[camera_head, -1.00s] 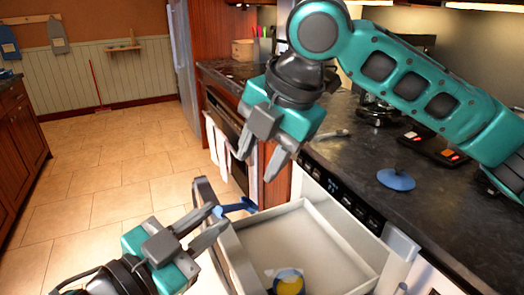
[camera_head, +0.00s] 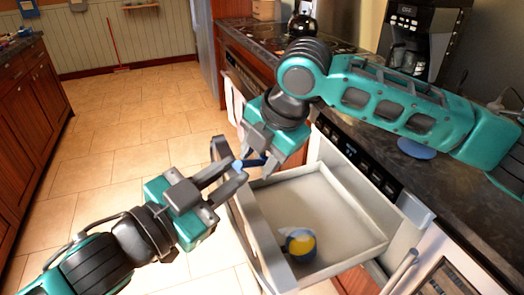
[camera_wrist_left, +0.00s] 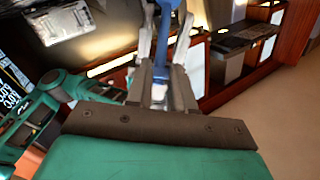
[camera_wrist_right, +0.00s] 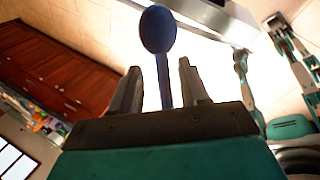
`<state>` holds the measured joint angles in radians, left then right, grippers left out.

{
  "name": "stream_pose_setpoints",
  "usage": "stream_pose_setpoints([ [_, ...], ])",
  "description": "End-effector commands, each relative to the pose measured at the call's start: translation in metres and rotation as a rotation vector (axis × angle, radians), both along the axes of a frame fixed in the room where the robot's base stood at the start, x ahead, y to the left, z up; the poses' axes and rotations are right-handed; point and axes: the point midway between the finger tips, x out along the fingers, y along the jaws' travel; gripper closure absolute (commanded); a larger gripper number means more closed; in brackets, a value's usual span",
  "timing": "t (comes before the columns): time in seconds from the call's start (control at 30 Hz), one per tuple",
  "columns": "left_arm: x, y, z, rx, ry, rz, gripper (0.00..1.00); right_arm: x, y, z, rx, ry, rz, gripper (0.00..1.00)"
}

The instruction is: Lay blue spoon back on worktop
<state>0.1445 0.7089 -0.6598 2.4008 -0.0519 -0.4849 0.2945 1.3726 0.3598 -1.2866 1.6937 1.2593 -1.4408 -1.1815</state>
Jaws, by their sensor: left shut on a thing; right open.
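The blue spoon (camera_head: 253,162) is held in the air above the front edge of the open drawer (camera_head: 262,232). My left gripper (camera_head: 233,168) is shut on it; the spoon also shows between the fingers in the left wrist view (camera_wrist_left: 182,42). My right gripper (camera_head: 262,155) is open, close to the spoon's other end. In the right wrist view the spoon's oval bowl (camera_wrist_right: 158,29) is beyond the fingertips, and its handle runs down between the two open fingers. Contact with the right fingers cannot be told. The dark worktop (camera_head: 462,180) lies to the right, above the drawer.
A blue and yellow cup (camera_head: 300,244) stands inside the drawer. A blue round lid (camera_head: 415,148) lies on the worktop, partly hidden by my right arm. A coffee machine (camera_head: 415,45) stands at the back. Bare worktop shows right of the lid.

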Motion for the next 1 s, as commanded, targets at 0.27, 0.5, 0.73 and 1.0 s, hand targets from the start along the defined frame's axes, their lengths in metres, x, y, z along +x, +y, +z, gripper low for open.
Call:
stream_pose_setpoints([
  [0.27,0.0000,-0.0001,0.0002,-0.001,-0.001,0.000,1.00,-0.0001,-0.0002,0.0002,0.000,0.000,0.000,0.73],
  [0.5,-0.0005,-0.0004,0.0000,-0.001,0.001,-0.002,1.00,0.0001,0.0001,0.0007,0.001,-0.001,0.000,0.96],
  [0.73,-0.0011,-0.0010,-0.0002,-0.002,0.002,-0.004,0.72,0.0003,0.0006,0.0016,0.003,-0.003,0.000,1.00],
  [1.0,-0.0005,-0.0004,-0.0001,-0.001,0.002,-0.002,0.48,0.0001,0.0002,0.0011,0.002,-0.001,0.000,1.00],
])
